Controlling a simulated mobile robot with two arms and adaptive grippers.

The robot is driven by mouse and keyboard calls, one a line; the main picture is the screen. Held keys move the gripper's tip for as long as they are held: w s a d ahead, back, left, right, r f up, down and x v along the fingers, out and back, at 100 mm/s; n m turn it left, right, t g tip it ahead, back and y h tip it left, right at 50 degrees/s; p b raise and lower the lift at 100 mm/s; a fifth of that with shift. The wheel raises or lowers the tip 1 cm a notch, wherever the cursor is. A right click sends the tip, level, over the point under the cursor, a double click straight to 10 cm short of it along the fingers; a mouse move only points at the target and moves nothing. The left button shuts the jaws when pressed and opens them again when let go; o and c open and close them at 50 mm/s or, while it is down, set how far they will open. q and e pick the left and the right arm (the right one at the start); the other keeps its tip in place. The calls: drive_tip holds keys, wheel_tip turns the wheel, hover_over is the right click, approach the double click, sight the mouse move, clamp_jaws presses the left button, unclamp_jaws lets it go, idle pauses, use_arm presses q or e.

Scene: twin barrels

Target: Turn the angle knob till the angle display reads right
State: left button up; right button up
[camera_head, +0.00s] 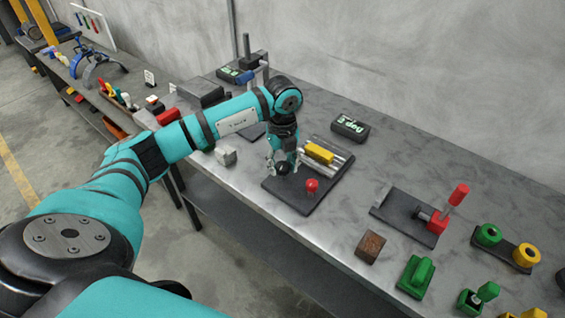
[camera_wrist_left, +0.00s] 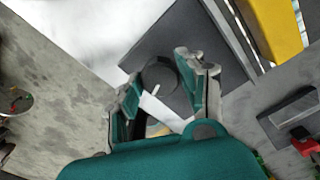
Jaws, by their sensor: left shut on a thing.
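The angle knob (camera_head: 284,169) is a small black round knob on a dark base plate (camera_head: 338,182). In the left wrist view the knob (camera_wrist_left: 161,76) shows a white pointer line and sits between the fingers. My left gripper (camera_head: 282,164) comes down from above and is shut on it, hiding part of it in the head view. The angle display (camera_head: 350,127) is a dark box behind the plate with green characters that seem to end in "deg"; its number is too small to read surely. My right gripper is in neither view.
A yellow block (camera_head: 319,153) on light rails and a red ball knob (camera_head: 312,185) share the plate close to my gripper. A red-handled fixture (camera_head: 438,219), a brown block (camera_head: 370,247) and green parts stand to the right. A grey block (camera_head: 225,155) is left.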

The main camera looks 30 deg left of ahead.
sight(283, 165)
use_arm(q)
drive_tip(key=n+p, duration=0.1)
drive_tip(key=n, duration=0.5)
drive_tip(key=shift+r+n, duration=0.1)
drive_tip(key=shift+n, duration=0.2)
drive_tip(key=n+p, duration=0.1)
drive_tip(key=n, duration=0.4)
drive_tip(key=shift+n+p, duration=0.3)
drive_tip(key=o, duration=1.2)
wheel_tip(283, 165, up, 12)
drive_tip(key=shift+f, duration=0.1)
